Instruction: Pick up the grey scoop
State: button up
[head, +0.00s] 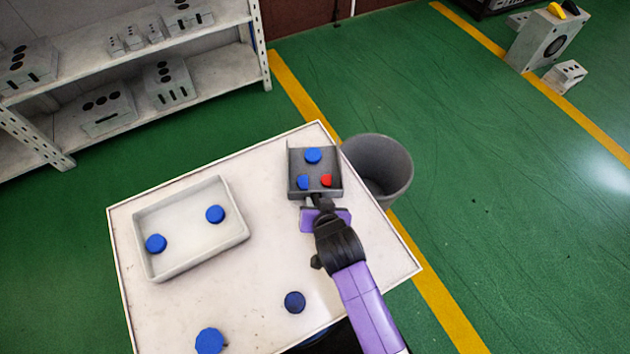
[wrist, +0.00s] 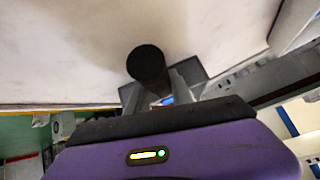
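The grey scoop (head: 291,172) is at the far right corner of the white table, its pan facing up. In it are a blue disc (head: 313,155), a second blue piece (head: 303,183) and a red piece (head: 327,180). My gripper (head: 318,203) is at the scoop's near side, around its handle. In the wrist view the dark round handle end (wrist: 148,65) stands between the two grey fingers, and my gripper (wrist: 158,92) looks shut on it. Part of the pan shows behind the fingers. Whether the scoop touches the table is hard to tell.
A white tray (head: 240,214) on the table's left holds two blue discs. A grey bin (head: 392,150) stands beyond the right edge. Shelves (head: 225,65) stand at the back left.

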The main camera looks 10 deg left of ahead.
grip_shut()
jog(key=shift+r, duration=0.1)
jog(key=shift+w+r, duration=0.1)
jog(key=shift+r, duration=0.35)
notch_tip(320, 180, up, 19)
